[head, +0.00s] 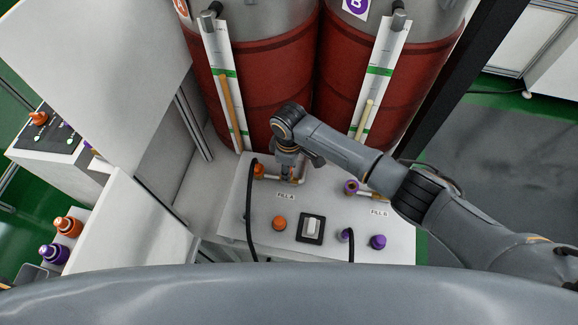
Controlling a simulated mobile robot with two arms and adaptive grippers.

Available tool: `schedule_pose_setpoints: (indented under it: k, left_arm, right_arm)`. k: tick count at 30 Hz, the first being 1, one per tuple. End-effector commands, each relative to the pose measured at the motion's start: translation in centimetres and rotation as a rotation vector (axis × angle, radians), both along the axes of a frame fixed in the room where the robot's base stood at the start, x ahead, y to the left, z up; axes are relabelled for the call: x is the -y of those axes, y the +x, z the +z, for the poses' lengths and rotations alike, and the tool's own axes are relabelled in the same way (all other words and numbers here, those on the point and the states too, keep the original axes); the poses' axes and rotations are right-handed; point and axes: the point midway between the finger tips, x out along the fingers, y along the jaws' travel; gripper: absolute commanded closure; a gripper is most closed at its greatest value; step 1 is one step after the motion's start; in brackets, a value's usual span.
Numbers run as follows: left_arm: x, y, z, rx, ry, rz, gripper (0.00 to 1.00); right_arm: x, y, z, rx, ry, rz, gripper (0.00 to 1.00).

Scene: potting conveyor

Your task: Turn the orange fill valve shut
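The orange fill valve (259,171) is at the left of the white panel, behind the label FILL A. An orange fitting and a short stretch of pipe (297,181) show there. My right arm reaches in from the right, and its gripper (288,168) points down over this pipework, just right of the orange fitting. The wrist hides most of the fingers and the valve handle, so contact and handle angle cannot be told. My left gripper is not in view.
Two red tanks (273,85) with level gauges (224,85) stand behind the panel (330,228). The panel carries an orange knob (279,223), a white switch (312,227), a purple knob (378,241), a purple fitting (351,187) and black hoses (249,215). Orange and purple bottles (68,227) stand left.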

Motion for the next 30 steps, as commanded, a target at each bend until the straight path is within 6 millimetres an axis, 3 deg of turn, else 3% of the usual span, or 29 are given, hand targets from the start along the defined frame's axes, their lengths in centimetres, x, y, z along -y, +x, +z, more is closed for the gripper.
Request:
schedule_pose_setpoints:
  k: [23, 24, 27, 30]
  left_arm:
    - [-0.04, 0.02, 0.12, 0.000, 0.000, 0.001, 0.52]
    - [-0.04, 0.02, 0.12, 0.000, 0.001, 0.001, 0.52]
    - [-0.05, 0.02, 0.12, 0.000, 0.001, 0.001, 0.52]
    - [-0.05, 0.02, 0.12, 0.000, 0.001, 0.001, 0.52]
  right_arm:
    - [-0.07, 0.03, 0.05, 0.001, 0.002, 0.107, 0.93]
    - [-0.07, 0.03, 0.05, 0.001, 0.002, 0.107, 0.58]
    - [-0.07, 0.03, 0.05, 0.001, 0.002, 0.107, 0.39]
    - [-0.06, 0.03, 0.04, 0.001, 0.002, 0.107, 0.39]
